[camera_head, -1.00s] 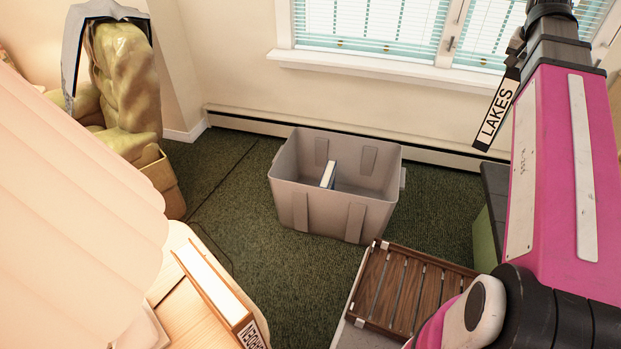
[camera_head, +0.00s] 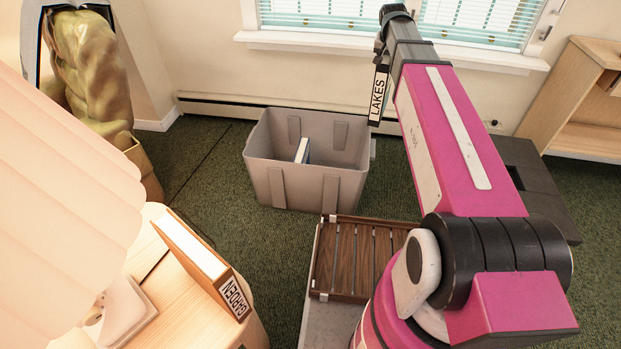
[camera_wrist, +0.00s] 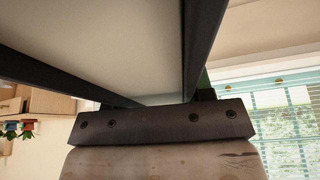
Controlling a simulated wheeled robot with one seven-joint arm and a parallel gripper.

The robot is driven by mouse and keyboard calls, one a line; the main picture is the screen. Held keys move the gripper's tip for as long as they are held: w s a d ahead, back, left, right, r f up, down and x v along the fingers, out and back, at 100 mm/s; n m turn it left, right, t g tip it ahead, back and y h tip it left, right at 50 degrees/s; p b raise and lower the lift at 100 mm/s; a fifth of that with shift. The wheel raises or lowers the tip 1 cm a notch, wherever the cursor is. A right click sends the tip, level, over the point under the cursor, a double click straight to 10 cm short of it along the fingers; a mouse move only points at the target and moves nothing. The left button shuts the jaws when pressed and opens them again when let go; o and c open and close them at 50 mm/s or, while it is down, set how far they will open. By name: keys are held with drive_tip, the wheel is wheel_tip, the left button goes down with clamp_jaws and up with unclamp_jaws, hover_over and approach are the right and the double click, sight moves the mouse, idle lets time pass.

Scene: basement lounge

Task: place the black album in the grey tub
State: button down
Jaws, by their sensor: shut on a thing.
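The black album (camera_head: 378,95), with a white label reading LAKES, hangs upright from my gripper (camera_head: 381,58). My gripper is shut on it; the fingers are small and partly hidden in the head view. In the wrist view, the album's dark covers and pale page block (camera_wrist: 110,45) fill the space ahead of the gripper palm (camera_wrist: 165,122). The grey tub (camera_head: 305,188) stands on the carpet, open at the top. In the head view the album appears just right of the tub's upper right rim, raised off the floor. A blue-covered book (camera_head: 302,150) stands inside the tub.
A slatted wooden rack (camera_head: 352,262) is in front of the tub. A side table (camera_head: 165,305) at left holds a lamp (camera_head: 60,170) and an album labelled GARDEN (camera_head: 200,260). A wooden shelf (camera_head: 580,100) stands at right.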

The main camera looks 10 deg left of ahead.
drive_tip(key=w+a+f, duration=0.3)
drive_tip(key=f, duration=0.4)
drive_tip(key=w+a+f+n, duration=0.1)
drive_tip(key=w+a+f, duration=0.1)
drive_tip(key=f, duration=0.5)
drive_tip(key=w+a+f, duration=0.3)
drive_tip(key=f, duration=0.4)
drive_tip(key=a+f, duration=0.4)
drive_tip(key=f, duration=1.3)
drive_tip(key=a+f+n+y, duration=0.1)
drive_tip(key=a+f, duration=0.3)
drive_tip(key=f, duration=1.4)
drive_tip(key=shift+s, duration=0.25)
drive_tip(key=shift+a, duration=0.1)
drive_tip(key=c, duration=0.9)
unclamp_jaws()
drive_tip(key=shift+f, duration=0.15)
drive_tip(key=o, duration=0.4)
